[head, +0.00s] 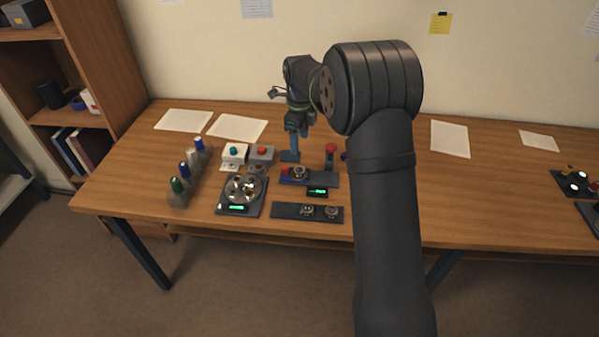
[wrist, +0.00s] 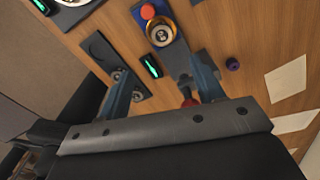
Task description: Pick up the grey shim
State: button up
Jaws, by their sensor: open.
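I cannot single out the grey shim for sure; it is too small to tell. Small metallic round parts (head: 307,210) sit on the dark front tray (head: 284,211). Another round metallic part (head: 299,173) sits on the blue-and-black fixture (head: 325,180); in the wrist view it shows as an amber-rimmed ring with a grey centre (wrist: 161,33). My gripper (head: 292,150) hangs over the table behind the fixture. The left finger partly covers the front tray.
A round holder (head: 242,188) with a green display stands left of the fixture. A rack with blue- and green-topped tools (head: 186,172) stands further left. Boxes with a green button (head: 234,152) and a red button (head: 262,152) stand behind. A red knob (head: 330,149) stands beside my gripper.

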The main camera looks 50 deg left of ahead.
send_over(299, 169)
jog(key=f, duration=0.7)
jog(key=shift+s+d, duration=0.1)
jog(key=shift+d, duration=0.2)
jog(key=f, duration=0.5)
jog(key=shift+a, duration=0.2)
jog(key=c, duration=1)
